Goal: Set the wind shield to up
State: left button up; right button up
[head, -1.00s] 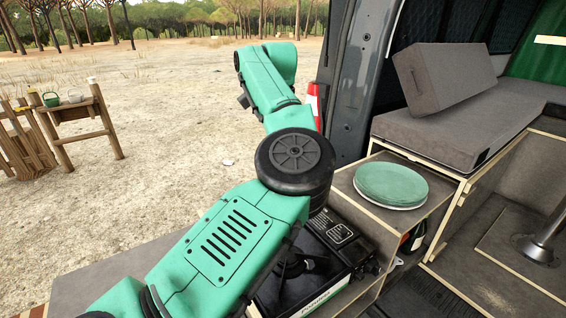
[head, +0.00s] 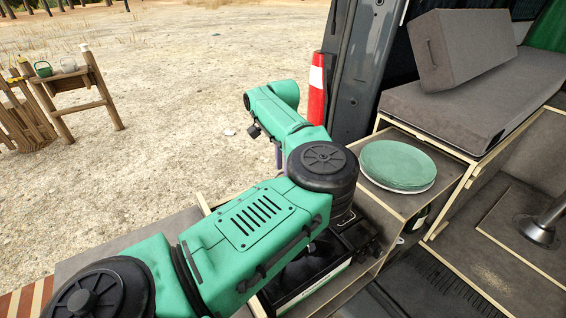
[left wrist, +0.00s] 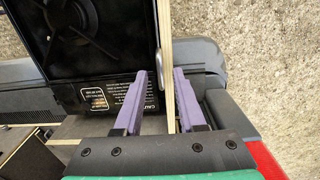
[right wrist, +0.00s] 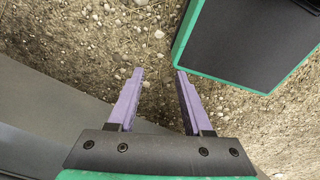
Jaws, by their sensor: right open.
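A pale wooden strip (left wrist: 168,40), likely the wind shield's edge, runs along the right side of the black stove (left wrist: 80,40) in the left wrist view. A small metal fitting sits on it. My left gripper (left wrist: 163,74) is open, with a purple finger on each side of the strip and a gap visible on the left. The stove also shows in the head view (head: 300,270), mostly hidden behind my left arm. The shield's full face is not clear there. My right gripper (right wrist: 159,72) is open and empty above gravel ground in the right wrist view.
A stack of green plates (head: 398,162) stands on the counter right of the stove. Grey cushions (head: 455,115) lie behind it. A red and white cylinder (head: 316,95) stands by the van's door pillar. A wooden stand (head: 85,105) is on open ground at left.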

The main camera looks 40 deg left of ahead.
pick_arm(q)
grip_shut()
dwell(1.4)
